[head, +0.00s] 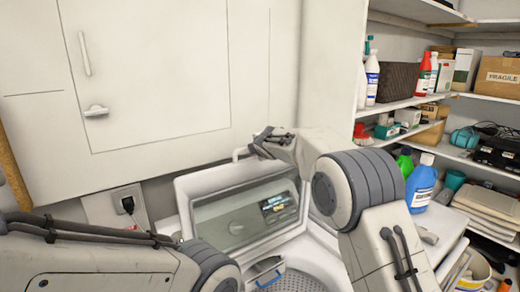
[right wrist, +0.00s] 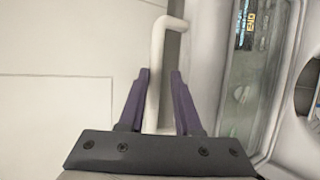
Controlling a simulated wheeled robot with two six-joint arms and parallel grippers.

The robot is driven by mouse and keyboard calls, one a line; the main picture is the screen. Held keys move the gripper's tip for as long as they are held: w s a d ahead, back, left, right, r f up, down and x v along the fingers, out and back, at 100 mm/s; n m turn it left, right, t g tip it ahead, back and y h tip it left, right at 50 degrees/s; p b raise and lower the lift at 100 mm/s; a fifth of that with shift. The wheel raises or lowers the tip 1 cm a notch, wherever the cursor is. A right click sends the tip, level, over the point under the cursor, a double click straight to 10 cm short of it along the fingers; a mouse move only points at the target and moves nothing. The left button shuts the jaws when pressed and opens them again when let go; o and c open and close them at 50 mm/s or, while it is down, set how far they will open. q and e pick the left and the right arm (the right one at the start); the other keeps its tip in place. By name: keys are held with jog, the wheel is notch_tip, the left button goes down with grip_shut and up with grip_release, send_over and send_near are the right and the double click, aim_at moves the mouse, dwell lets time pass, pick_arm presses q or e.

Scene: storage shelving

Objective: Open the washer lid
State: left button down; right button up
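The washer lid (head: 184,197) is a white frame with a glass window. In the head view it stands raised and tilted back towards the wall, and the round drum opening (head: 297,280) shows below it. A thin white bent bar (head: 238,154) rises at the lid's top edge. My right gripper (head: 262,145) is at this bar. In the right wrist view the bar (right wrist: 154,95) runs between the two purple fingers (right wrist: 160,75), which are apart with a gap visible beside it. The lid (right wrist: 270,90) is to the right there. My left gripper is out of view.
A white cabinet door (head: 150,70) fills the wall behind, with a socket and black plug (head: 127,204) below it. Loaded shelves (head: 470,98) fill the right side.

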jog(key=b+v, duration=0.3)
jog(key=v, duration=0.6)
jog(key=shift+s+b, duration=0.25)
jog(key=shift+b, duration=0.1)
jog(key=shift+d+r, duration=0.1)
jog(key=shift+r, duration=0.05)
jog(key=s+d+f+m+g+b, duration=0.2)
jog(key=s+f+m+g, duration=0.2)
jog(key=s+f, duration=0.6)
jog(key=s+d+f+m+g+h+b, duration=0.1)
jog(key=s+f+m, duration=0.5)
jog(key=s, duration=1.5)
jog(key=s+d+f+m+g+b, duration=0.3)
jog(key=s+f+m+g+b, duration=0.2)
jog(key=s+f, duration=1)
jog(key=s+g, duration=0.1)
jog(key=g, duration=0.2)
jog(key=shift+s+f+h, duration=0.15)
jog(key=shift+s+h, duration=0.1)
jog(key=shift+h, duration=0.05)
jog(key=shift+a, duration=0.1)
